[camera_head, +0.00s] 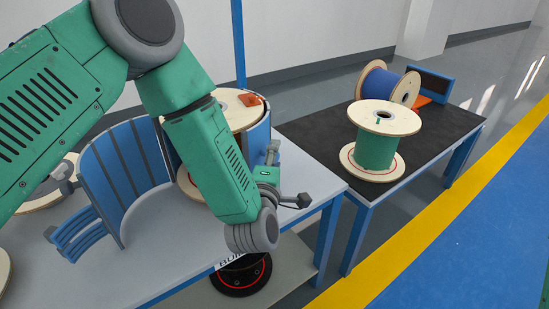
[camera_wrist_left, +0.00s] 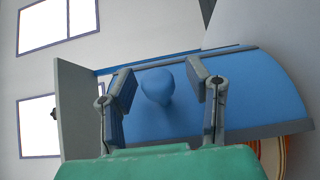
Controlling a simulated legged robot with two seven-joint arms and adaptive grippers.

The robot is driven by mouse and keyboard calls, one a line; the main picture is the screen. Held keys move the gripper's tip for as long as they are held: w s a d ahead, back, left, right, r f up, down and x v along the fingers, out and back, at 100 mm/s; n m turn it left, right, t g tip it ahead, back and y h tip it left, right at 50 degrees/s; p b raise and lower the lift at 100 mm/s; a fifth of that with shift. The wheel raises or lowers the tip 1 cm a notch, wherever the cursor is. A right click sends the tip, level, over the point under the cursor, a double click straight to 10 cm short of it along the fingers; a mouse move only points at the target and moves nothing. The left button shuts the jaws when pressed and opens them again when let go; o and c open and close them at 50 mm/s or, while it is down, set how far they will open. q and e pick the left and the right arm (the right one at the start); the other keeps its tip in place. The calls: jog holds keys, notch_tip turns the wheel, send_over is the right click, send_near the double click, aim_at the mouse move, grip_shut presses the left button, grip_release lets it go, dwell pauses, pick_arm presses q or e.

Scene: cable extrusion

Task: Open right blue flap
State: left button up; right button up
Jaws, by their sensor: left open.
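The right blue flap (camera_head: 258,133) is a curved panel beside a wooden spool on the white table. In the left wrist view the right blue flap (camera_wrist_left: 265,95) fills the middle and right, with a rounded blue knob (camera_wrist_left: 157,85) on its face. My left gripper (camera_head: 272,155) is at the flap's outer side, partly hidden by my own arm. In the left wrist view my left gripper (camera_wrist_left: 161,82) is open, with one finger on each side of the knob. Contact with the knob cannot be told. My right gripper is not in view.
The left blue flap (camera_head: 128,165) stands swung out on the white table (camera_head: 185,250). A wooden spool (camera_head: 236,108) sits between the flaps, partly behind my arm. A black-topped table (camera_head: 330,128) at right carries a green spool (camera_head: 376,148) and a blue spool (camera_head: 378,84).

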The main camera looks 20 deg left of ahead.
pick_arm(q)
grip_shut()
jog(key=shift+d, duration=0.15)
